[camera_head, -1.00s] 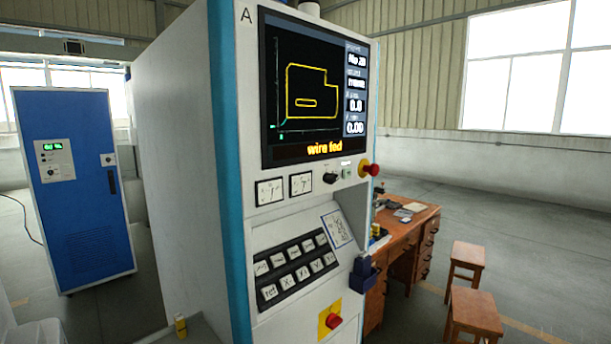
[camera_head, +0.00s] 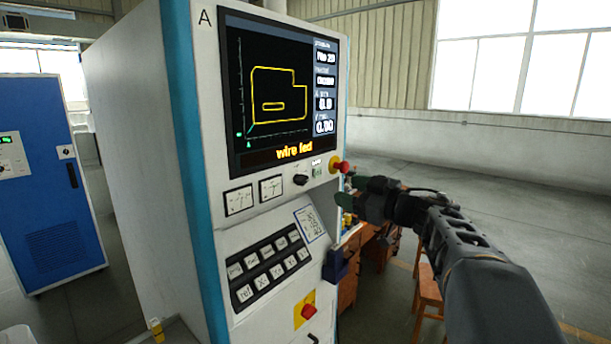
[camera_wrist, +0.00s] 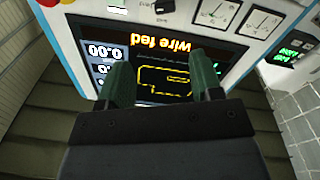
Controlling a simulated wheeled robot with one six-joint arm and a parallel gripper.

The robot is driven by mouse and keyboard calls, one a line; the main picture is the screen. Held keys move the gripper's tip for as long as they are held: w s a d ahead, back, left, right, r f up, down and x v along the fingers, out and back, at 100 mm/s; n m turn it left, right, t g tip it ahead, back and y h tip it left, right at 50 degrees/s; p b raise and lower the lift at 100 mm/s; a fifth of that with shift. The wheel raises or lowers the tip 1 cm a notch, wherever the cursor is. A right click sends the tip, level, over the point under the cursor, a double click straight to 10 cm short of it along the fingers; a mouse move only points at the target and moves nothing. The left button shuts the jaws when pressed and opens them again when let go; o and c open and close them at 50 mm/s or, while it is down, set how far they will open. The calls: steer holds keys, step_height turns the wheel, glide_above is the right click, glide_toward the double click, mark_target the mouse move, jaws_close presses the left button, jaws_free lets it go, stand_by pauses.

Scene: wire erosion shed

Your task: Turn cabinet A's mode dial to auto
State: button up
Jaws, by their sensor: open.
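Cabinet A (camera_head: 217,200) is a tall white and teal cabinet with a screen (camera_head: 280,90) reading "wire fed". A small black dial (camera_head: 300,180) is below the screen, right of two meters. Its pointing is too small to read. In the wrist view, which shows the panel upside down, the dial (camera_wrist: 163,5) is cut by the top edge. My gripper (camera_head: 350,192) is open and empty, at the right of the panel, to the right of the dial and apart from it. In the wrist view its green fingers (camera_wrist: 160,68) are spread before the screen.
A red stop button (camera_head: 340,166) sticks out right of the dial, close to my gripper. Below are a keypad (camera_head: 270,264), a dark blue holder (camera_head: 336,265) and a red switch (camera_head: 308,310). A blue cabinet (camera_head: 50,190) stands left. A wooden desk (camera_head: 380,255) is behind my arm.

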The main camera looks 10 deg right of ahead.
mark_target(305, 179)
steer(key=p+x, duration=0.1)
steer(key=x, duration=0.5)
steer(key=p+x, duration=0.2)
steer(key=x, duration=0.5)
steer(key=shift+a+f, duration=0.15)
steer(key=shift+a, duration=0.3)
steer(key=shift+c, duration=0.3)
